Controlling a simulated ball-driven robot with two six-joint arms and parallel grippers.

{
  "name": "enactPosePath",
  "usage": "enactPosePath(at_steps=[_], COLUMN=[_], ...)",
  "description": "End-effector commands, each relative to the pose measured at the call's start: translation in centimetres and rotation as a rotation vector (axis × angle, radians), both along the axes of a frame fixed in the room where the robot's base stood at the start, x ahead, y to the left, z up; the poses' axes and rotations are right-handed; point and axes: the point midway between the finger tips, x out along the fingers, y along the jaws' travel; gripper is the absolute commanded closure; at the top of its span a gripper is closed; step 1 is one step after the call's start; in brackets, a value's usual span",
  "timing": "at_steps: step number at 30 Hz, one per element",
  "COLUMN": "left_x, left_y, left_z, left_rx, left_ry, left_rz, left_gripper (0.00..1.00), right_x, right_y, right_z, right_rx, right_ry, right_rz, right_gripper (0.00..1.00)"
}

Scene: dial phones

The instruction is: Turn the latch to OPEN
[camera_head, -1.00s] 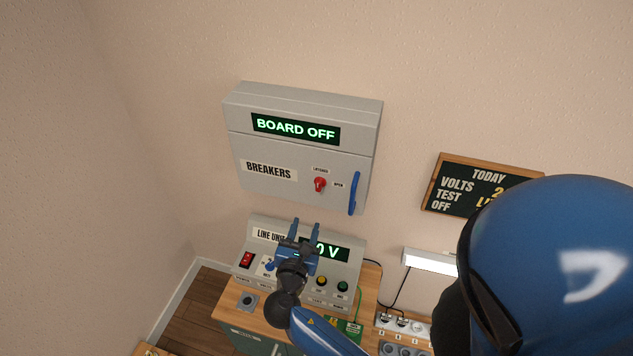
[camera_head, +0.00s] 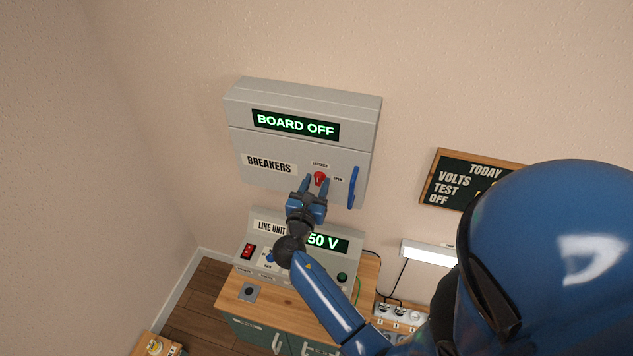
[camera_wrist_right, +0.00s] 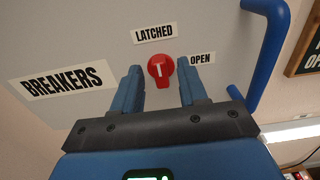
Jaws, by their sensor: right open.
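The red latch knob (camera_head: 320,178) is on the front of the grey breaker box (camera_head: 230,140). In the right wrist view the knob (camera_wrist_right: 160,67) has a white mark that stands upright, toward the LATCHED label (camera_wrist_right: 154,33). The OPEN label (camera_wrist_right: 201,59) is to its right. My right gripper (camera_head: 317,181) is open, with one finger to each side of the knob; I cannot tell whether they touch it. My left gripper is not in view.
A blue door handle (camera_head: 353,187) stands out at the box's right side. Below is the line unit (camera_head: 262,243) with a 50 V display (camera_head: 325,242), on a wooden-topped cabinet (camera_head: 270,305). A chalkboard (camera_head: 450,190) hangs at the right.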

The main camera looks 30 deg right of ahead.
Motion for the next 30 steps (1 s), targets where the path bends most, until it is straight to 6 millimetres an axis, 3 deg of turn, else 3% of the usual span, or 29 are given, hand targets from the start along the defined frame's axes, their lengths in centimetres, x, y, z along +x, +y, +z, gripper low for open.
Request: enactPosePath(at_steps=[12,20,30], left_x=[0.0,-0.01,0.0], left_y=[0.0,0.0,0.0], left_z=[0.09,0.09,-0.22], left_rx=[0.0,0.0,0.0], left_ry=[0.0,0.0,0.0], left_rz=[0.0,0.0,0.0], left_gripper=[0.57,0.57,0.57], right_x=[0.4,0.39,0.37], right_y=[-0.49,-0.48,-0.49], right_z=[-0.02,-0.02,-0.11], right_rx=[0.001,0.001,0.031], right_ry=[-0.001,-0.001,-0.037], right_rz=[0.0,0.0,0.0], right_gripper=[0.57,0.97,0.97])
